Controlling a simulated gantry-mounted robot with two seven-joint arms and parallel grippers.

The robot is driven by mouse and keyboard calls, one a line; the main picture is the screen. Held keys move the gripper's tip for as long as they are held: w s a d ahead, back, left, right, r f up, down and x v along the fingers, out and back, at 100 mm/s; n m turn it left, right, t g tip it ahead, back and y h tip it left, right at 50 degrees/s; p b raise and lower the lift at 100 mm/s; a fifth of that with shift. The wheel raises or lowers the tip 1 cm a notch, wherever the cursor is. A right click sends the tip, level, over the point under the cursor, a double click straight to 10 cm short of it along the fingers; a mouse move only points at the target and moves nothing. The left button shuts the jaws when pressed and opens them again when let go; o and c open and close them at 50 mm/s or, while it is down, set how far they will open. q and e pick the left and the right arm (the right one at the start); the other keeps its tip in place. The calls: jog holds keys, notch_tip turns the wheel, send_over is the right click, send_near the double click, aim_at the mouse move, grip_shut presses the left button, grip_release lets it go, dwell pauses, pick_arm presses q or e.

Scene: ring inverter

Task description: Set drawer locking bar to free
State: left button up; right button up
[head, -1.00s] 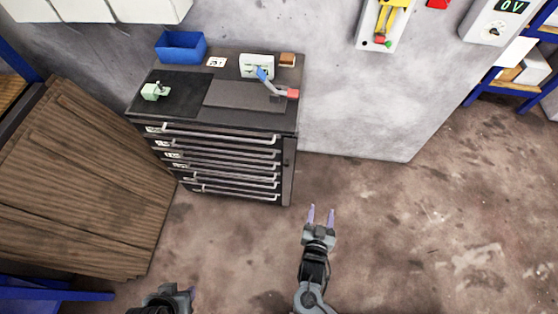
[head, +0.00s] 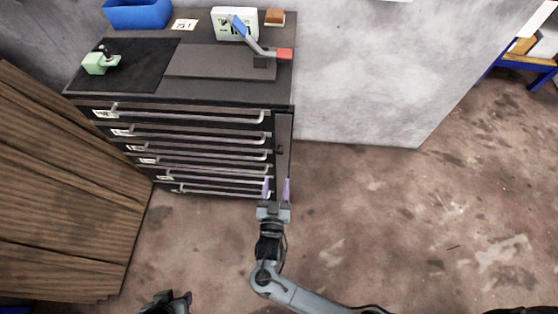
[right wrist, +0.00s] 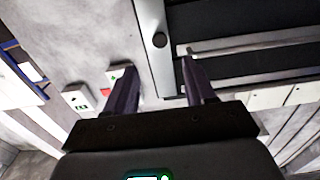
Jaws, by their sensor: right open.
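The dark drawer cabinet (head: 190,100) stands ahead with several drawers with pale handles. The locking bar (head: 284,130) is a vertical dark strip along the right edge of its front. The bar also shows in the right wrist view (right wrist: 152,22), with a dark round knob (right wrist: 160,40) on it. My right gripper (head: 276,182) is open and empty, its purple fingers pointing at the lower right of the cabinet, overlapping the bar's lower part in the picture. I cannot tell whether it touches. My left gripper (head: 178,298) shows only partly at the bottom edge; its jaws are unclear.
On the cabinet top are a blue bin (head: 138,14), a green vise-like device (head: 100,62), a white panel (head: 222,24) and a lever with a red grip (head: 284,54). A brown wooden panel (head: 60,190) stands left. The floor to the right is clear.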

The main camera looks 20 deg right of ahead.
aim_at(280, 153)
jog(key=b+x, duration=0.2)
jog(key=x, duration=0.8)
jog(key=shift+w+d, duration=0.1)
jog(key=shift+d, duration=0.05)
jog(key=shift+c, duration=0.4)
grip_shut()
